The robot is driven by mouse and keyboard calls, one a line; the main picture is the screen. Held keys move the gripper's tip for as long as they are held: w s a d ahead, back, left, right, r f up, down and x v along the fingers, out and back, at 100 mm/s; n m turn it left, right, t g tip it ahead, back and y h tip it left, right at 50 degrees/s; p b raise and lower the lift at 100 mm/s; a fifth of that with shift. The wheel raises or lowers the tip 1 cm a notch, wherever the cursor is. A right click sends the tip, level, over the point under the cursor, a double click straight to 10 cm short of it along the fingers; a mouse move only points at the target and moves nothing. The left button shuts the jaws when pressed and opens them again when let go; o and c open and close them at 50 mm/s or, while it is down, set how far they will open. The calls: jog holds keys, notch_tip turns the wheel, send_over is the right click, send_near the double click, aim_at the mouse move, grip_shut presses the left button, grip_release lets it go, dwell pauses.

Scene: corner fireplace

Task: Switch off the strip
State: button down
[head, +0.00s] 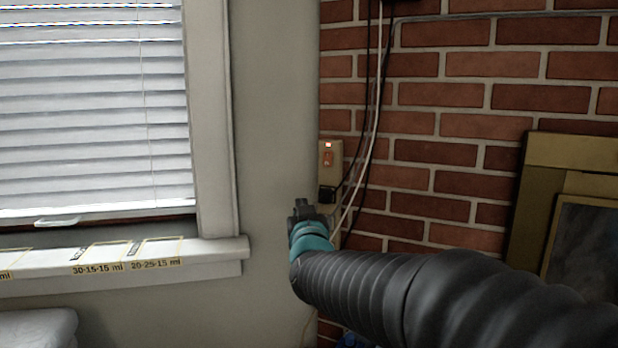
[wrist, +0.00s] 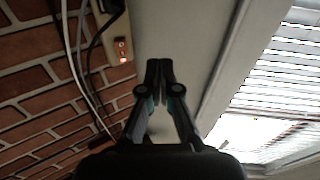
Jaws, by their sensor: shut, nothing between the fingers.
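The power strip (head: 327,158) is a beige upright strip on the wall at the corner by the brick. Its red switch (head: 327,158) and a lit red light (head: 328,145) show near its upper end. A black plug sits in it below the switch. In the wrist view the strip (wrist: 115,50) is at the upper left, with its red light glowing. My gripper (head: 303,207) is shut and empty, below and slightly left of the switch in the head view. In the wrist view my gripper (wrist: 159,66) points to the right of the strip, apart from it. My arm hides the strip's lower part.
Black and white cables (head: 370,120) hang down the brick wall beside the strip. A window with blinds (head: 95,110) and a white sill (head: 120,258) are at the left. Gold frames (head: 575,150) lean at the right. Plain wall (head: 270,110) lies between window and strip.

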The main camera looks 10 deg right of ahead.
aim_at(328, 159)
jog(key=w+m+h, duration=0.1)
jog(key=m+h, duration=0.1)
jog(key=h, duration=0.2)
jog(key=w+m+t+h+b, duration=0.1)
jog(key=m+h, duration=0.1)
jog(key=h, duration=0.3)
jog(key=w+m+h+b, duration=0.1)
jog(key=w+m+h, duration=0.1)
jog(key=m+h, duration=0.1)
jog(key=shift+d+f+t+h, duration=0.15)
jog(key=shift+f+t+h, duration=0.15)
jog(key=shift+h, duration=0.5)
jog(key=x, duration=0.4)
jog(key=f+x, duration=0.1)
jog(key=x, duration=0.3)
jog(key=p+x, duration=0.1)
jog(key=x, duration=0.3)
jog(key=shift+w+d+f, duration=0.2)
jog(key=shift+w+d, duration=0.05)
jog(key=shift+w, duration=0.1)
jog(key=shift+w+d+f, duration=0.1)
jog(key=shift+w+d, duration=0.25)
jog(key=shift+w, duration=0.25)
